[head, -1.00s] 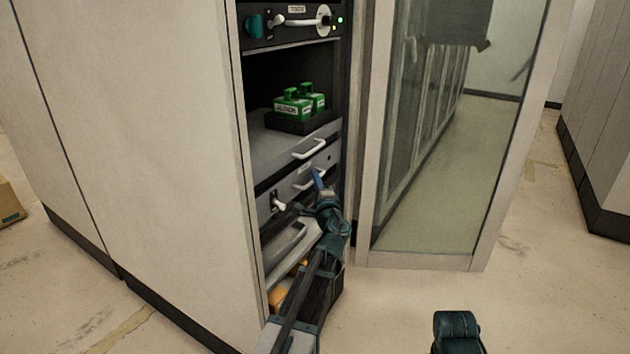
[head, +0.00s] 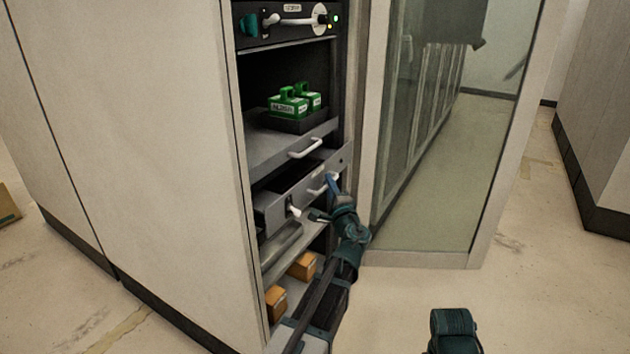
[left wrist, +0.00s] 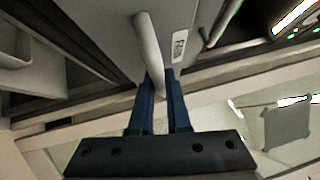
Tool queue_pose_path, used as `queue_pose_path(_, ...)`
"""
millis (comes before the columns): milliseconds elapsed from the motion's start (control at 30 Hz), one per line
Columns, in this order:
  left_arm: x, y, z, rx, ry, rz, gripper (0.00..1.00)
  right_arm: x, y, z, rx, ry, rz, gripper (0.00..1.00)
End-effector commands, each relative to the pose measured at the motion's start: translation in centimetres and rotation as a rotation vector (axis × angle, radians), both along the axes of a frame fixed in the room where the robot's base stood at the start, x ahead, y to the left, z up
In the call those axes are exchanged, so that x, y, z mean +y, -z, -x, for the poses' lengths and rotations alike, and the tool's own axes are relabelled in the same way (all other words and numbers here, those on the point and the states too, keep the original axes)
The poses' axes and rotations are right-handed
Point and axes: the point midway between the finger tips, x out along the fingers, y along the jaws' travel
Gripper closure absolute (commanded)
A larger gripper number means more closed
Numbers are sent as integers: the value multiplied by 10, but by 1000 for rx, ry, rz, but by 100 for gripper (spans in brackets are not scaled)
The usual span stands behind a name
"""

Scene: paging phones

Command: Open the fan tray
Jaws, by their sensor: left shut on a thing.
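The fan tray (head: 305,191) is a grey drawer in the open rack, pulled part way out, with its dark inside showing at the top left. It has a white handle (head: 316,190) and a white latch knob (head: 294,211) on its front. My left gripper (head: 333,183) is at the handle with its blue fingers shut on it. In the left wrist view, the handle (left wrist: 147,45) runs down between the two blue fingers (left wrist: 161,100), beside a small white label (left wrist: 180,46). My right gripper's fingers are not in view.
Above the tray are a grey shelf with a white handle (head: 306,148), green boxes (head: 294,102) in a black holder, and a unit with lit lamps. Orange-brown boxes (head: 302,266) stand below. An open glass door (head: 440,150) stands to the right; the floor (head: 550,290) there is clear.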

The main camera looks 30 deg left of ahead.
Motion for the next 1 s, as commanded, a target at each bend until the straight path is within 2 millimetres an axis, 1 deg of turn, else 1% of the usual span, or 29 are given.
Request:
queue_pose_path(33,-18,1,2,0,8,2,100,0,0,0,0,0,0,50)
queue_pose_path(100,-38,1,3,0,9,1,100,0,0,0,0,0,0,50)
queue_pose_path(300,-93,1,7,1,7,2,100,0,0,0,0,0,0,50)
queue_pose_path(500,-140,1,11,1,5,3,100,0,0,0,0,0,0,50)
queue_pose_path(700,-174,1,14,1,2,3,100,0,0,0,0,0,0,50)
queue_pose_path(800,-186,1,15,1,2,3,100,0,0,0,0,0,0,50)
queue_pose_path(1000,-200,1,16,0,0,3,100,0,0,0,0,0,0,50)
